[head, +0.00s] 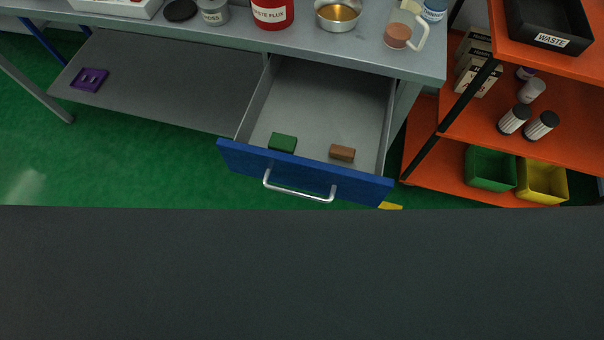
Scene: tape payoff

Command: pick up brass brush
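No thing in the head view is clearly a brass brush. The open drawer (318,105) with a blue front holds a small brown block (342,153) at its right and a green block (282,142) at its left. Both lie near the drawer front, apart from each other. The brown block may be the brush, but no bristles can be made out. Neither of my grippers shows in this view.
The grey bench (230,37) carries a red paste flux tub (272,13), a metal bowl (338,15) and a jug (398,33). The drawer handle (300,196) juts forward. An orange shelf unit (480,125) stands right. A dark surface fills the lower view.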

